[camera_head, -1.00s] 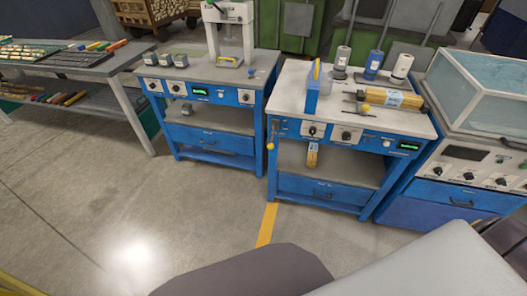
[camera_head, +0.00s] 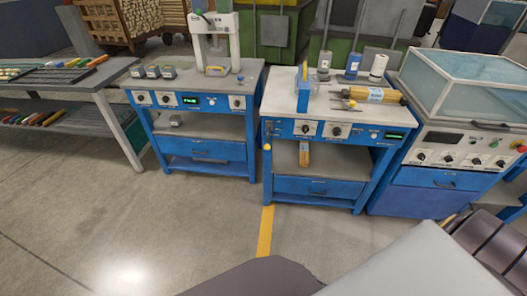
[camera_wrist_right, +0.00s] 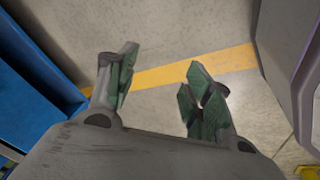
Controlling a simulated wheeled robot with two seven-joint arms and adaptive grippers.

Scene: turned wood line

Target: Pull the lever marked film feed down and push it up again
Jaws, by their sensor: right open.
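A small lever with a yellow knob (camera_head: 267,147) hangs at the left front edge of the middle blue bench (camera_head: 283,162). Its marking is too small to read, so I cannot tell for sure that it is the film feed lever. My right gripper (camera_wrist_right: 160,85) shows in the right wrist view, its two green-padded fingers spread apart and empty above the floor. It is away from the lever, which is not visible in that view. My left gripper is in neither view.
The bench carries a blue stand (camera_head: 303,92), a yellow roll (camera_head: 376,95) and several bottles. A press bench (camera_head: 205,150) stands to its left and a glass-lidded machine (camera_head: 455,130) to its right. The floor in front, with a yellow line (camera_head: 265,232), is clear.

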